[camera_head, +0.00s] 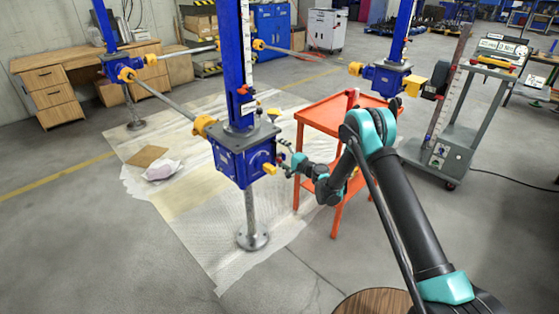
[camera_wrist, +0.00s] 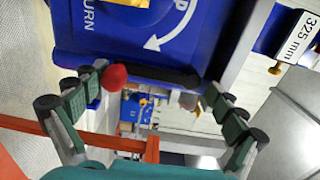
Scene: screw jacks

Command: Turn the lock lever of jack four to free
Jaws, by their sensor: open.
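The nearest blue jack (camera_head: 243,157) stands in the middle of the head view on a grey post with a round foot. No jack number is readable. In the wrist view its blue housing (camera_wrist: 200,40) fills the top. A black lever (camera_wrist: 160,75) with a red ball end (camera_wrist: 115,77) lies across the housing's lower edge. My gripper (camera_wrist: 155,78) is open, its fingers either side of the lever, the left fingertip close to the red ball. Contact cannot be told. In the head view my gripper (camera_head: 286,160) is at the jack's right side, where the lever is too small to make out.
An orange table (camera_head: 330,115) stands right behind my gripper; its orange frame crosses the wrist view's lower left. Shafts (camera_head: 165,97) link the jack to others. A grey trolley (camera_head: 450,125) stands at the right. The floor at front left is clear.

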